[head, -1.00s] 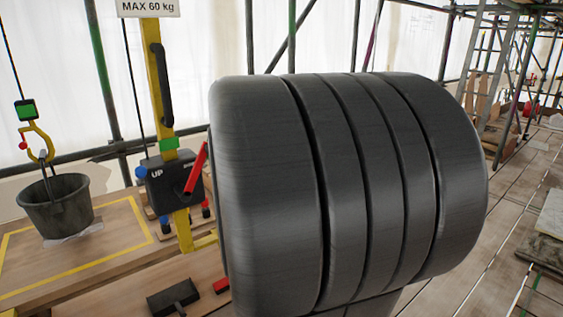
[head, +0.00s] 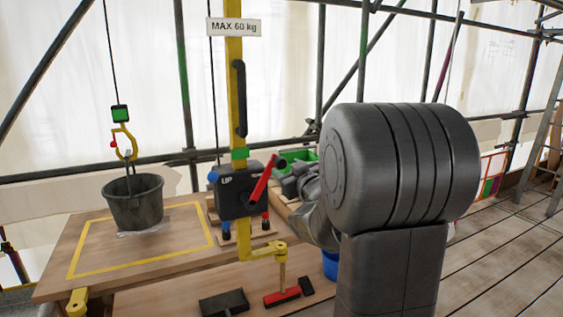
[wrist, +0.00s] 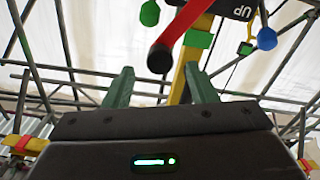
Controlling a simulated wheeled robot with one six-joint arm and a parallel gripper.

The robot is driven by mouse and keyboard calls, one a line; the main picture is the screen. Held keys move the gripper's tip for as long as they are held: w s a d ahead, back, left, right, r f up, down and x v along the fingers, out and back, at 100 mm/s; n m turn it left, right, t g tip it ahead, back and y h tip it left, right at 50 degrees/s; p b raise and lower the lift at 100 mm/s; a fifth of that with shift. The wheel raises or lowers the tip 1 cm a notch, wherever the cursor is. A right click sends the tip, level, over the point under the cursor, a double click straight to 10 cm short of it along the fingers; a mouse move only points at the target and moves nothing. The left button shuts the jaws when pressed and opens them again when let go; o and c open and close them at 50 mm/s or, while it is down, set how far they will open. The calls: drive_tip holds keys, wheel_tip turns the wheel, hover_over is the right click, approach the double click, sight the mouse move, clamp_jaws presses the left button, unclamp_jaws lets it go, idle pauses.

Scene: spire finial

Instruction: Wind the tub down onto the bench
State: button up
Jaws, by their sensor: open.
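The tub is a dark bucket (head: 133,203) hanging from a yellow hook (head: 124,142) on a cable, over the yellow-outlined area of the wooden bench (head: 90,240). A pale patch shows under it; I cannot tell whether its base touches the bench. A black winch box (head: 237,197) marked UP sits on the yellow post (head: 233,80). Its red crank (head: 261,182) points up and right, ending in a black knob. In the wrist view, my gripper (wrist: 159,70) is open, with the black knob (wrist: 160,59) ahead between its fingertips.
Blue and green knobs hang by the box in the wrist view. Scaffold poles and white sheeting close the back; planked floor lies right.

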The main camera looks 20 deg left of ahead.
sight(283, 164)
drive_tip(key=shift+p+x, duration=0.45)
drive_tip(key=shift+x, duration=2.35)
clamp_jaws()
